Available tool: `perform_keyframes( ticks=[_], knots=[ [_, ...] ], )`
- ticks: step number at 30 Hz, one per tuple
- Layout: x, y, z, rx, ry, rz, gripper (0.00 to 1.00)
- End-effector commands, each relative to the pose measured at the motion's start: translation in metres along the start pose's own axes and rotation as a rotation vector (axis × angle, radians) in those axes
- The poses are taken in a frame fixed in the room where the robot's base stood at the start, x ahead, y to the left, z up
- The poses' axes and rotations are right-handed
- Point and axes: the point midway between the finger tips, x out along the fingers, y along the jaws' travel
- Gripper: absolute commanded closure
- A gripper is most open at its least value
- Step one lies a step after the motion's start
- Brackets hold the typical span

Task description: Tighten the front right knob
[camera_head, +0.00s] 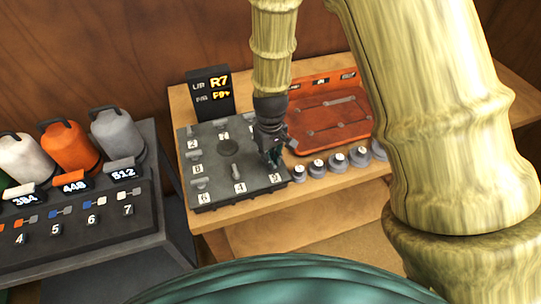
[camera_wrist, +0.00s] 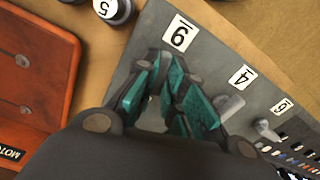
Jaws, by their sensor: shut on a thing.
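A dark plate (camera_head: 213,167) lies on the wooden bench with several small lever-like knobs and white number labels along its edges. My gripper (camera_head: 273,161) points down at the plate's front right corner, beside the corner's number label. In the wrist view its teal fingers (camera_wrist: 164,72) are closed in next to that label (camera_wrist: 181,34). The front right knob is hidden between the fingers, so its angle cannot be seen. Another knob (camera_head: 236,171) stands at the middle of the front edge, and it also shows in the wrist view (camera_wrist: 229,106).
An orange-red tray (camera_head: 330,121) lies to the right, with several round grey weights (camera_head: 317,168) in front. A dark rack (camera_head: 100,215) with canisters (camera_head: 70,146) stands at left. Wooden bench (camera_head: 240,212) shows in front.

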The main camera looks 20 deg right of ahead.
Motion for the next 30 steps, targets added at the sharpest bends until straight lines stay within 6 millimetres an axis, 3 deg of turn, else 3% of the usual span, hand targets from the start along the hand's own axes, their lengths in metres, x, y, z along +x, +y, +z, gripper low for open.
perform_keyframes(
  ticks=[12,30],
  knots=[
    [-0.0012,0.0011,-0.0015,0.218,0.003,0.002,1.0],
    [-0.0013,0.0014,-0.002,0.26,0.005,0.002,1.0]
  ],
)
